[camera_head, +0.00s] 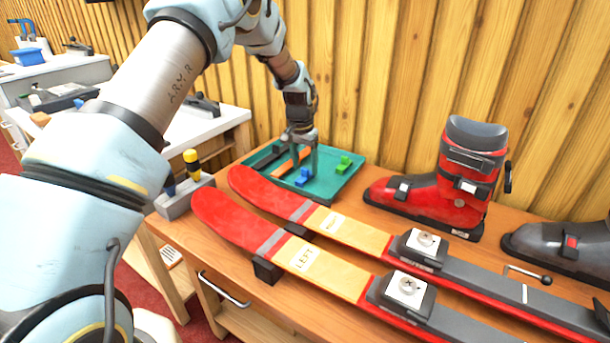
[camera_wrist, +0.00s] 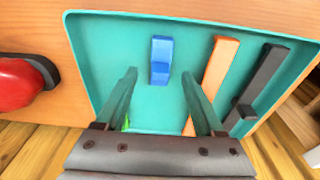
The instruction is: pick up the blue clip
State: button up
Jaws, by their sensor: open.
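The blue clip (camera_head: 303,177) lies in the teal tray (camera_head: 326,189) on the bench, near the tray's front edge. In the wrist view the blue clip (camera_wrist: 161,61) lies on the tray floor, beyond my fingertips and roughly centred between them. My gripper (camera_head: 302,142) points down over the tray. In the wrist view my gripper (camera_wrist: 160,76) is open, with nothing between its fingers. The clip is not touched by either finger as far as I can see.
An orange bar (camera_wrist: 217,72) and a dark bar (camera_wrist: 262,80) lie right of the clip in the wrist view. A green clip (camera_head: 343,164) is also in the tray. Two red skis (camera_head: 240,222) lie in front; a red boot (camera_head: 455,190) stands right.

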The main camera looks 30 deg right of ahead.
aim_at(305, 175)
jog(key=shift+w+d+f, duration=0.1)
jog(key=shift+f, duration=1.15)
grip_shut()
